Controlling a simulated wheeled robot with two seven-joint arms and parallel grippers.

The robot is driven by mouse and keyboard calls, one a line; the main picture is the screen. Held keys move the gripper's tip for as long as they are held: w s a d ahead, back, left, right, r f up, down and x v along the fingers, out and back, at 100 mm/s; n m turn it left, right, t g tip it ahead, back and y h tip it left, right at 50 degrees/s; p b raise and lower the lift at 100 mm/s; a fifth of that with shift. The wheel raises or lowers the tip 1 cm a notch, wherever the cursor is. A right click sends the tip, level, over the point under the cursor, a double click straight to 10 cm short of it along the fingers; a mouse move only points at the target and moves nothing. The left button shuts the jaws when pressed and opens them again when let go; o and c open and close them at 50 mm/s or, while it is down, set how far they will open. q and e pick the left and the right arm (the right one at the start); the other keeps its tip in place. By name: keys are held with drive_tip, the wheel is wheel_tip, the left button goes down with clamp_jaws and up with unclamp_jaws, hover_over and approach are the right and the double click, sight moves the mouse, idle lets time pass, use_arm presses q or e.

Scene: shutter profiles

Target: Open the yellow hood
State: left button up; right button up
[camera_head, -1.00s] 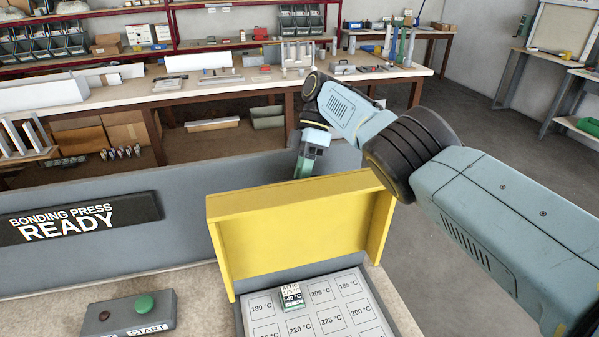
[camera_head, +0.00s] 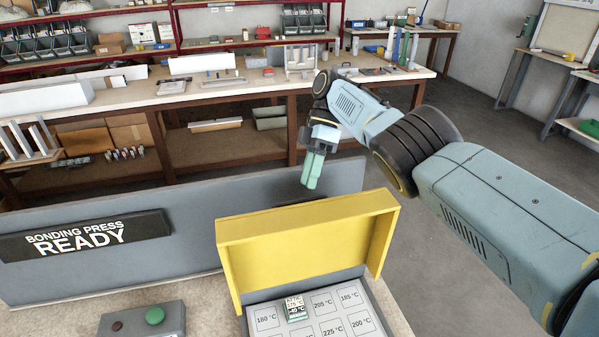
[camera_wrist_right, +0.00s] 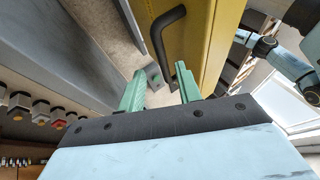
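The yellow hood (camera_head: 305,240) stands raised at the back of the panel of temperature labels (camera_head: 330,325), its hollow inner side facing me. In the right wrist view the hood (camera_wrist_right: 205,40) is at upper right, with a black bar handle (camera_wrist_right: 158,35) on its outer side. My right gripper (camera_head: 313,170) is behind and above the hood's top edge in the head view. Its green fingers (camera_wrist_right: 160,90) are apart, with nothing between them. The handle lies beyond the fingertips, apart from them as far as I can tell. My left gripper is not in view.
A grey panel with a "BONDING PRESS READY" sign (camera_head: 85,235) stands left of the hood. A button box (camera_head: 143,320) with a green button sits in front. A long workbench (camera_head: 220,90) with parts is behind. Open floor lies to the right.

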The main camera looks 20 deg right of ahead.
drive_tip(key=shift+p+v, duration=0.35)
drive_tip(key=shift+v, duration=0.85)
drive_tip(key=shift+s, duration=0.1)
